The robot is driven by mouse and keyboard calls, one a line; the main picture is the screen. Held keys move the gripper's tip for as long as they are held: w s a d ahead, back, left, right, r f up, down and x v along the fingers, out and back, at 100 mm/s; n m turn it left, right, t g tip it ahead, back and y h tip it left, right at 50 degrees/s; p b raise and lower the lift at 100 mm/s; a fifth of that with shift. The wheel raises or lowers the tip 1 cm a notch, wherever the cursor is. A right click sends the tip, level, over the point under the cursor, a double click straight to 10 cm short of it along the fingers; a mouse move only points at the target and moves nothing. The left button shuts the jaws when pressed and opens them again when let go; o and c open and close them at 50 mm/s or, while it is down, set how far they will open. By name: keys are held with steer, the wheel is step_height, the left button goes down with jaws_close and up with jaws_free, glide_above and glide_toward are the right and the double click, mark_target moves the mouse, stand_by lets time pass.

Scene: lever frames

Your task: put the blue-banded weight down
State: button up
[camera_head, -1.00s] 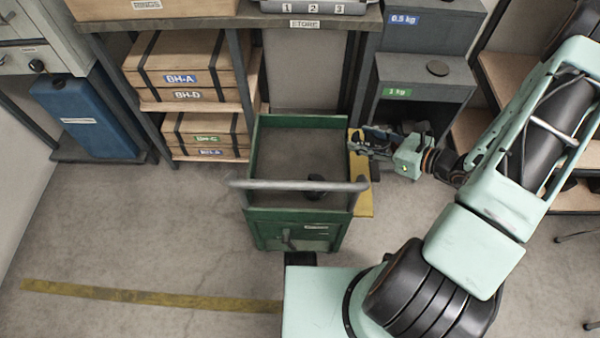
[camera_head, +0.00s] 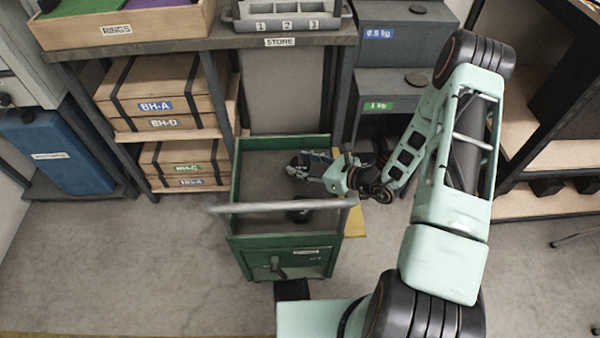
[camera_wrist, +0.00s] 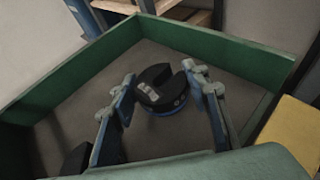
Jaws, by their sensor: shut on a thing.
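The blue-banded weight (camera_wrist: 162,92) is a dark slotted disc with a blue edge and a pale label. My gripper (camera_wrist: 160,86) is shut on it, one finger on each side. In the head view my gripper (camera_head: 306,164) reaches into the green cart (camera_head: 234,190) from the right, over its far half. The weight there is a small dark shape (camera_head: 299,160), partly hidden by the fingers. The weight is inside the cart's walls in the picture; I cannot tell whether it touches the floor. The cart also shows in the wrist view (camera_wrist: 215,47).
Another dark weight (camera_head: 299,214) lies in the cart near its grey handle (camera_head: 270,207); a dark piece shows at lower left in the wrist view (camera_wrist: 75,160). Behind are a 0.5 kg box (camera_head: 400,40), a 1 kg box (camera_head: 395,90) and a STORE bench (camera_head: 190,43). Cart floor between is clear.

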steer(key=shift+w+a+f+b, duration=0.1)
steer(key=shift+a+f+b, duration=0.1)
steer(key=shift+f, duration=0.4)
steer(key=shift+a+f+b, duration=0.1)
steer(key=shift+f+b, duration=0.15)
steer(key=shift+f, duration=0.4)
steer(key=shift+w+a+f+b, duration=0.1)
steer(key=shift+f+b, duration=0.1)
steer(key=shift+f, duration=0.4)
steer(key=shift+f, duration=0.15)
steer(key=o, duration=1.6)
steer(key=shift+s, duration=0.1)
steer(key=shift+o, duration=0.2)
steer(key=shift+r, duration=0.25)
steer(key=p+v, duration=0.3)
steer(key=v, duration=0.9)
steer(key=shift+f, duration=0.2)
steer(key=shift+r, duration=0.1)
